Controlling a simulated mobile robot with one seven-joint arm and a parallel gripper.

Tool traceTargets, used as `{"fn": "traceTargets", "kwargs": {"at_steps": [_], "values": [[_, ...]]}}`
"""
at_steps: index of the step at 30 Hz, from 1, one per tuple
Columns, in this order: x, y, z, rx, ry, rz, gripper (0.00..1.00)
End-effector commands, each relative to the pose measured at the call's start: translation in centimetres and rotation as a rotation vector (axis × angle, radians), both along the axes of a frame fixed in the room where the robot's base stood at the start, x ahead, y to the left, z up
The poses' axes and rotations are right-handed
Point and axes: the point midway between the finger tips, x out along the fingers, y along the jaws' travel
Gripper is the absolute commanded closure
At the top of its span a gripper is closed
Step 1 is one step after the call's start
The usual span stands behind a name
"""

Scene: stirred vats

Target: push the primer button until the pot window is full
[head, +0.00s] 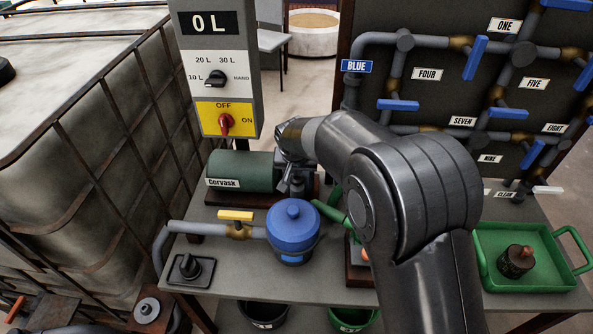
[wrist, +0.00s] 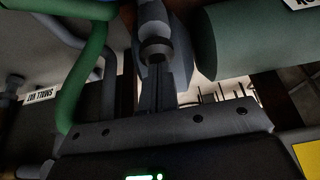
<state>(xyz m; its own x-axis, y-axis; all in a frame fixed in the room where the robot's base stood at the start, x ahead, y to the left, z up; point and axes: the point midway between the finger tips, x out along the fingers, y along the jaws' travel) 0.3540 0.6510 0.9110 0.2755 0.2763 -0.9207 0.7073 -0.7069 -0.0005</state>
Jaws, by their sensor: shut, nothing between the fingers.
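The blue pot (head: 292,232) with a domed lid stands on the grey bench, joined to a grey pipe on its left. A black knob on a square base (head: 187,267) sits at the bench's left front. It may be the primer button; I see no label on it. My gripper (head: 296,186) is behind the pot, beside the right end of the green Corvask motor (head: 240,172), apart from the black knob. In the wrist view its fingers (wrist: 158,92) are together and empty.
A yellow-handled valve (head: 236,215) sits on the pipe left of the pot. Green pipe (wrist: 88,70) runs close left of my fingers. A control box (head: 218,70) reads 0 L. A green tray (head: 528,260) holds a dark part at right. My arm hides the bench's middle.

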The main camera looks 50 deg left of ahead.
Motion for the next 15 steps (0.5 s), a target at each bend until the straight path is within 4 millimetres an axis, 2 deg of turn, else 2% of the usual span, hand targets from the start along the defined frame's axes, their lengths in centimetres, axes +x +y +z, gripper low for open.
{"fn": "traceTargets", "kwargs": {"at_steps": [2, 7, 15], "values": [[0.0, 0.0, -0.5, -0.002, 0.0, 0.001, 1.0], [0.0, 0.0, -0.2, -0.001, 0.0, 0.0, 1.0], [0.0, 0.0, 1.5, -0.001, 0.001, 0.0, 1.0]]}}
